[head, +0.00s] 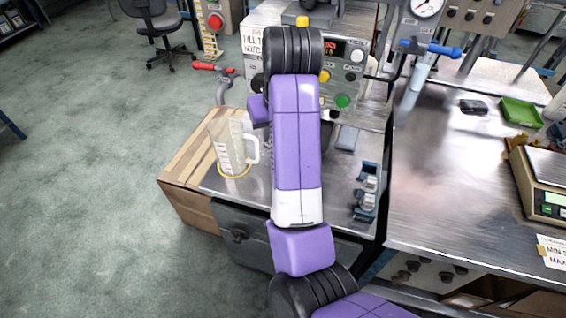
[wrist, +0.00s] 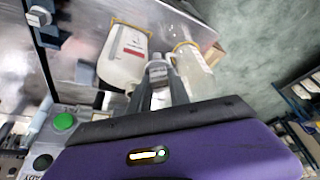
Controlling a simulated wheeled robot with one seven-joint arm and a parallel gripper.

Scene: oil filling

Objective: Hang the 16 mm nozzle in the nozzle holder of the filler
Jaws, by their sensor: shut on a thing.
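My gripper (wrist: 158,88) shows in the wrist view with its dark fingers closed around a small grey metal piece (wrist: 157,70), which looks like a nozzle. Its size marking is not readable. In the head view my purple arm reaches over the filler's steel top (head: 335,205) and hides the gripper and the held piece. A blue-grey bracket (head: 366,192) with metal pieces in it, possibly the nozzle holder, stands at the right of that top. It also seems to show at the upper left of the wrist view (wrist: 42,20).
A clear measuring jug (head: 230,148) stands in a yellow ring on the left, and shows in the wrist view (wrist: 194,68). A white labelled container (wrist: 123,60) is beside it. The control panel with a green button (head: 343,101) is at the back. A scale (head: 545,165) stands right.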

